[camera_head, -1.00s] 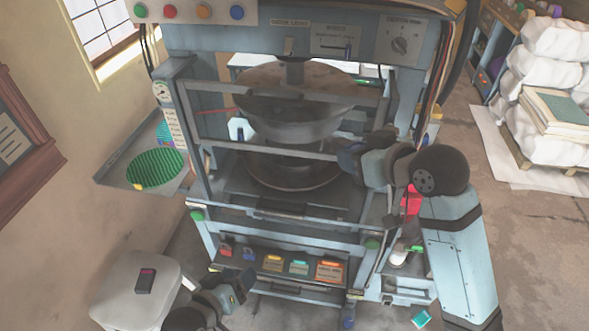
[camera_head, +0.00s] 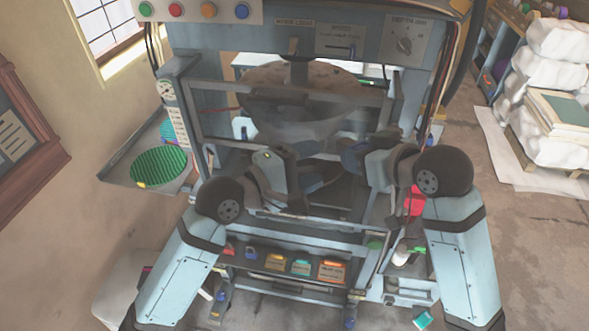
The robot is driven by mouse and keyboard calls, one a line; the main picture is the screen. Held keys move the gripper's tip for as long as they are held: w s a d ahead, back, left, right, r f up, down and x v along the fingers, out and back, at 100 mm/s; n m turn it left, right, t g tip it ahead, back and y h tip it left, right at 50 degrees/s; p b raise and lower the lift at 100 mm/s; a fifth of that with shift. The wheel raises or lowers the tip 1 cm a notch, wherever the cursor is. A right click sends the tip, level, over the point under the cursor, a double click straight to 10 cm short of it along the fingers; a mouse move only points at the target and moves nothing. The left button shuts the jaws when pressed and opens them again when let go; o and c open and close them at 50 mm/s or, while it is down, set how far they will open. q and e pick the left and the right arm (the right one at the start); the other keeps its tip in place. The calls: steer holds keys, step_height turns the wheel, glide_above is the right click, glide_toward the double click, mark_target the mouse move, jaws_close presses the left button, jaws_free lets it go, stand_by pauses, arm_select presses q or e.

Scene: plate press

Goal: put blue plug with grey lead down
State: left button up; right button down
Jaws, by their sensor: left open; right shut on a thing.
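My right gripper (camera_head: 354,160) is inside the press opening, right of the middle, with its jaws shut. A small dark-blue shape shows at its tips, which fits the blue plug; it is partly hidden by the hand, and I cannot make out a grey lead. My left gripper (camera_head: 306,202) is open, low in the press opening and left of the right one. Its fingers are partly hidden by its own wrist, and I see nothing held in it. The two hands are close together, with a small gap between them.
The round press head (camera_head: 300,112) hangs just above both hands. A side tray with a green ribbed plate (camera_head: 159,167) stands left. White sacks (camera_head: 552,75) are at the back right.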

mark_target(344, 143)
arm_select(q)
steer(key=x, duration=0.8)
steer(key=shift+w+d, duration=0.25)
steer(key=shift+d, duration=0.05)
steer(key=c, duration=0.7)
steer(key=o, duration=0.7)
